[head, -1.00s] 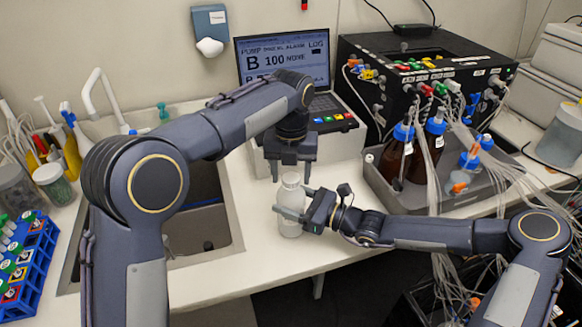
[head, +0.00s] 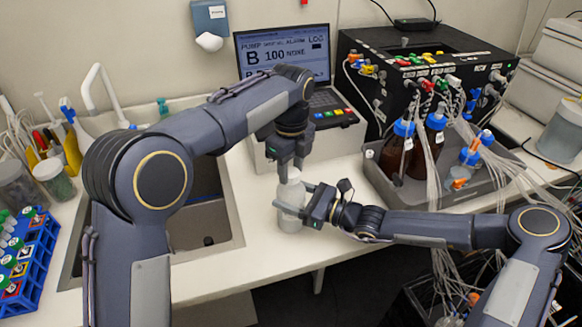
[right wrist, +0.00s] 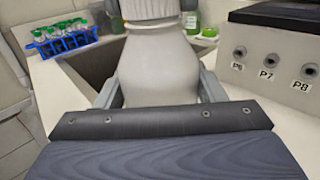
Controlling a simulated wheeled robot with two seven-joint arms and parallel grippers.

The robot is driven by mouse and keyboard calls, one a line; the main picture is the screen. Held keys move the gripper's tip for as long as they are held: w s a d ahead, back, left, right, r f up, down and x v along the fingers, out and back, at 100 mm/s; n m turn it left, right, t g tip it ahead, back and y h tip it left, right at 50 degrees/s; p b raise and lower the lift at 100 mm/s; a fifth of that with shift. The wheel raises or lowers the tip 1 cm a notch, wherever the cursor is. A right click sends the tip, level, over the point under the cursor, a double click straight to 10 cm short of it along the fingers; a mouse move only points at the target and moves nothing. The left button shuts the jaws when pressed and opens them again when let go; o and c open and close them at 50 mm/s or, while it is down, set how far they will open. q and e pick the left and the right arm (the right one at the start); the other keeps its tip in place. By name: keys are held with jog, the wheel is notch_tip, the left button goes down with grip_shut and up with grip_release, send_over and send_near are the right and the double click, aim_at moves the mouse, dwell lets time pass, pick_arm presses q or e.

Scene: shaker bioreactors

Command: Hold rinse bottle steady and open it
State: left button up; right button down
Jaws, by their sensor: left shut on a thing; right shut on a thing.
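The white rinse bottle (head: 291,212) stands upright on the bench in front of the laptop. My right gripper (head: 290,206) is shut around the bottle's body from the right. In the right wrist view the bottle (right wrist: 158,70) sits between the two grey fingers of my right gripper (right wrist: 158,92). My left gripper (head: 290,172) points down from above and is shut on the bottle's white cap (right wrist: 150,8). The cap is mostly hidden by the left fingers in the head view. I cannot tell whether the cap is loose.
A sink (head: 205,215) lies left of the bottle. The laptop (head: 285,55) and a pump unit (head: 330,140) stand behind. A grey tray (head: 400,196) with brown bottles and tubing is at the right. A blue tube rack (head: 35,265) is at the far left. The bench edge is close in front.

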pick_arm(q)
jog(key=n, duration=2.6)
jog(key=shift+r, duration=0.1)
jog(key=n, duration=0.5)
jog(key=shift+n, duration=1.6)
jog(key=n, duration=0.9)
jog(key=shift+r, duration=0.2)
